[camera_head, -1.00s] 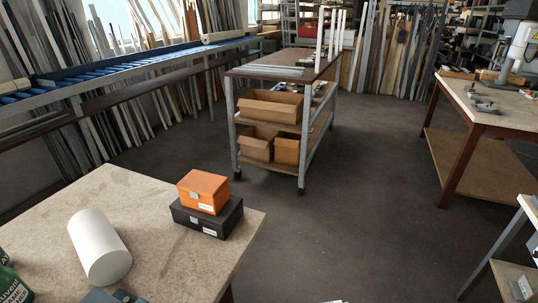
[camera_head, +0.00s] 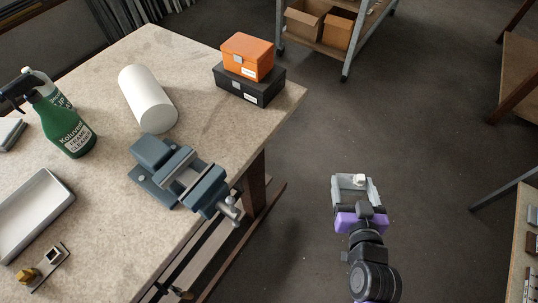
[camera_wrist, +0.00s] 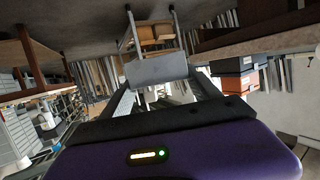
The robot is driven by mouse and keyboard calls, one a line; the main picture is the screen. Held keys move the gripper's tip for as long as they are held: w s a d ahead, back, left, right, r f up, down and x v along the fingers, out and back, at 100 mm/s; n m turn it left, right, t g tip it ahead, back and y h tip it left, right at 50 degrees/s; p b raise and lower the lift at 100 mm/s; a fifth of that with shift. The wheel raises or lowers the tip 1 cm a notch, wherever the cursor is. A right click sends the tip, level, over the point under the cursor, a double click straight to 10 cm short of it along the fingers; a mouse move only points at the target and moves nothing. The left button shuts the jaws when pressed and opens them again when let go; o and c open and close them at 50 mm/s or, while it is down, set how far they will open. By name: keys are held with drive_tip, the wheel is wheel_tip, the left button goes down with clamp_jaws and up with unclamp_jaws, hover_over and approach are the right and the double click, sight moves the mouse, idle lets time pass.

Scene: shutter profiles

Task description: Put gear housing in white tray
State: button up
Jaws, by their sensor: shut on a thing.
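The white tray (camera_head: 60,199) is a shallow rectangular tray on the left side of the worktable, cut off by the left edge of the head view. My gripper (camera_head: 355,190) is over the floor to the right of the table, well apart from the tray. It is shut on a light grey part, which I take to be the gear housing (camera_wrist: 155,70). In the wrist view its flat grey face shows between the fingers. In the head view the fingers partly hide it, and a small white knob shows on top.
A blue-grey vise (camera_head: 178,172) stands at the table's near right edge, its handle jutting out. A white roll (camera_head: 147,98), green spray bottle (camera_head: 65,125), stacked orange box (camera_head: 247,57) and black box (camera_head: 248,85), and a plate with small fittings (camera_head: 45,270) are also there. Open floor surrounds the gripper.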

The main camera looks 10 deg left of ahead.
drive_tip(key=w+a+r+n+g+y, duration=0.2)
drive_tip(key=a+r+n+y, duration=0.15)
drive_tip(key=a+r, duration=1)
drive_tip(key=w+a+r+n+g+y, duration=0.1)
drive_tip(key=w+a+r+n+y, duration=0.2)
drive_tip(key=a+r, duration=1.05)
drive_tip(key=s+a+r+n+g+y, duration=0.45)
drive_tip(key=s+a+r, duration=0.4)
drive_tip(key=s, duration=0.25)
drive_tip(key=shift+n+g+y, duration=0.4)
drive_tip(key=shift+n+g, duration=0.2)
drive_tip(key=shift+g, duration=0.15)
drive_tip(key=shift+s+a+f, duration=0.25)
drive_tip(key=shift+s+f, duration=0.6)
drive_tip(key=shift+s, duration=0.15)
drive_tip(key=shift+s+a+f, duration=0.2)
drive_tip(key=shift+s+f, duration=0.65)
drive_tip(key=shift+s, duration=0.1)
drive_tip(key=shift+f, duration=0.1)
wheel_tip(320, 180, down, 19)
drive_tip(key=shift+f, duration=0.2)
